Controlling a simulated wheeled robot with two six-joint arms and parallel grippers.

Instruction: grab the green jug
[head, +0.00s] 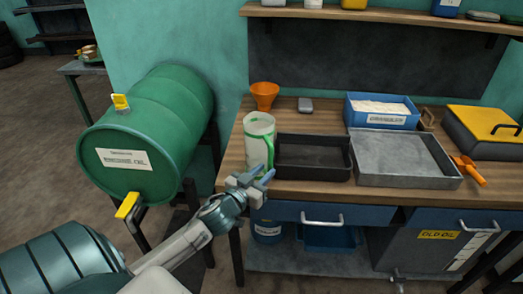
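The green jug (259,128) is a pale, translucent pitcher with a green rim and a green handle on its right side. It stands upright near the front left of the wooden workbench. My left gripper (264,173) is in front of the jug's lower part, near the bench's front edge. Its two fingers are apart, with nothing seen between them. They overlap the jug's base in the picture, and I cannot tell whether they touch it. My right gripper is not in view.
A dark tray (313,174) sits close right of the jug, with a grey metal tray (405,180) beyond it. An orange funnel (265,90) stands behind the jug. A green drum (150,130) is left of the bench (229,165). Drawers are below.

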